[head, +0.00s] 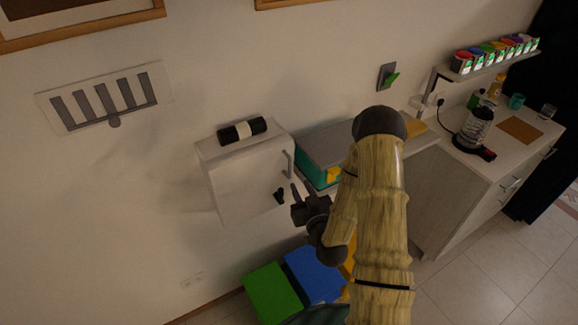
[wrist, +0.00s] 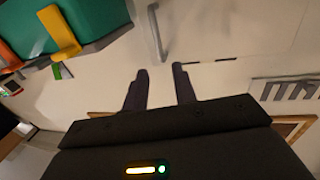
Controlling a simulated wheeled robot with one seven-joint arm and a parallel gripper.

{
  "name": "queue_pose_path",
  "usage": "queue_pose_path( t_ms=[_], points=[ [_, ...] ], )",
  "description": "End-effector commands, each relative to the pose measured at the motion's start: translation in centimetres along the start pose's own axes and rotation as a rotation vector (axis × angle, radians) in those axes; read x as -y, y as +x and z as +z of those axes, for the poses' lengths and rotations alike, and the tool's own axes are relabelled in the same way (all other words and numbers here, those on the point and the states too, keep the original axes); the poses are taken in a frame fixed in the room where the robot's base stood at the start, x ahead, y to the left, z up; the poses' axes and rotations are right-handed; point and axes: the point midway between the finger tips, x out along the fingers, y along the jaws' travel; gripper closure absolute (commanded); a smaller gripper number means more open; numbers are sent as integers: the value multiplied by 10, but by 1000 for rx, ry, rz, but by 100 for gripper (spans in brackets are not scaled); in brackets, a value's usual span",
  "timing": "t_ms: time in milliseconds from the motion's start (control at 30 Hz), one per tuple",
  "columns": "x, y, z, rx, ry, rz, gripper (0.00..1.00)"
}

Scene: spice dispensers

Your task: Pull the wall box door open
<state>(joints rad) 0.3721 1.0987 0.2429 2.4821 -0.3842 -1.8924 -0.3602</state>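The white wall box (head: 235,185) is mounted on the wall left of my arm in the head view. Its door appears closed. A grey vertical bar handle (head: 288,162) is near the door's upper right edge; it also shows in the wrist view as the handle (wrist: 156,32), beyond my fingertips. My gripper (head: 288,194) is just below the handle in the head view. In the wrist view my gripper (wrist: 160,76) is open, its two dark fingers apart with nothing between them. The fingers appear clear of the handle.
A black roll with a pale band (head: 243,130) lies on the box. A teal and grey box (head: 330,150) with a yellow part is close on the right. Green (head: 272,293) and blue (head: 313,273) bins stand below.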

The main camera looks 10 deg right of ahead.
Motion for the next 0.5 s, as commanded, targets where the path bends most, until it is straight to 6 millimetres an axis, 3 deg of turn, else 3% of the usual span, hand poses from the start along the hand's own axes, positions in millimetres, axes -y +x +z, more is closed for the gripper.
queue_pose_path(
  t_ms=[500],
  points=[
    [4, 17, 5, -4, -1, -16, 73]
  ],
)
